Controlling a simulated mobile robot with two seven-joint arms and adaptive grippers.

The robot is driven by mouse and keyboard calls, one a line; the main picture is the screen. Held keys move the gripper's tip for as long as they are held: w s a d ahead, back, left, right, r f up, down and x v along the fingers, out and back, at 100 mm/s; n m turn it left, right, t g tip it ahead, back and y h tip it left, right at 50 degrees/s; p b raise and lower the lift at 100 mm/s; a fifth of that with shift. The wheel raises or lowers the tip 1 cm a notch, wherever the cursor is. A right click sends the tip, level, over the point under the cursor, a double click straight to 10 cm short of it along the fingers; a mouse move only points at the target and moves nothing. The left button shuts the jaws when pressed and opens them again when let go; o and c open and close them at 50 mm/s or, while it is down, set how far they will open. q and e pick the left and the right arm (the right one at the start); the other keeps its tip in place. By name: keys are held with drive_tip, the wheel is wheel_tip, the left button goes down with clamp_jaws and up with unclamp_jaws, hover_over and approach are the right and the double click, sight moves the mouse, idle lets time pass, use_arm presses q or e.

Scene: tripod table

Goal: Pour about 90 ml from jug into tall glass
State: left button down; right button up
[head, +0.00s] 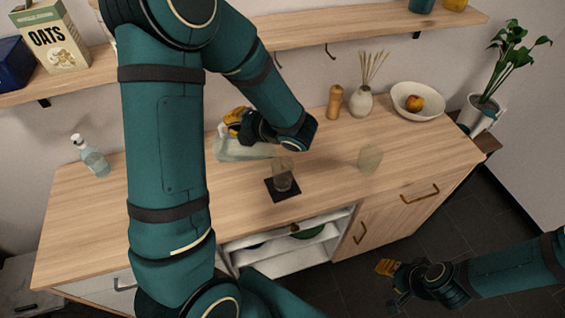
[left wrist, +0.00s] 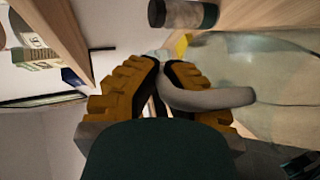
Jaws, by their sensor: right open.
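The jug (head: 238,150) is clear glass and appears tilted, with its right end close to the rim of the tall glass. My left gripper (head: 237,124) is shut on the jug's handle. In the left wrist view the yellow-padded fingers (left wrist: 160,75) close around the grey handle (left wrist: 215,99), with the jug's clear body (left wrist: 255,65) to the right. The tall glass (head: 282,171) stands upright on a black coaster (head: 270,194). Its lower part looks darker; I cannot tell how much liquid it holds. My right gripper (head: 388,270) is open and empty, low in front of the cabinet.
Another clear glass (head: 370,158) stands on the counter to the right. A soap bottle (head: 95,160) is at the left. A wooden mill (head: 335,101), a reed vase (head: 361,102) and a white bowl (head: 405,110) with fruit line the back. The front middle counter is clear.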

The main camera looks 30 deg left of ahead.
sight(223, 133)
use_arm(q)
drive_tip(key=shift+w+d+r+y+p, duration=0.2)
drive_tip(key=shift+d+r+y+p, duration=0.1)
drive_tip(key=shift+d, duration=0.15)
idle(0.8)
drive_tip(key=shift+s+a+f+h+b, duration=0.3)
drive_tip(key=shift+a+f+h, duration=0.05)
drive_tip(key=shift+a, duration=0.25)
drive_tip(key=shift+s+a+f+h+b, duration=0.25)
drive_tip(key=shift+a+f+h, duration=0.1)
drive_tip(key=shift+a, duration=0.2)
drive_tip(key=shift+s+a+f+n+t+h+p, duration=0.2)
drive_tip(key=shift+a+f+h+p, duration=0.1)
drive_tip(key=shift+a+f+h, duration=0.15)
drive_tip(key=shift+s+a+f+n+t+h+p, duration=0.1)
drive_tip(key=shift+a+f+n+h+p, duration=0.15)
drive_tip(key=shift+a+f+h, duration=0.15)
drive_tip(key=shift+f+h, duration=0.25)
drive_tip(key=shift+f, duration=0.25)
drive_tip(key=shift+s+a+f+h, duration=0.1)
drive_tip(key=shift+a+f+h, duration=0.2)
drive_tip(key=shift+f, duration=0.05)
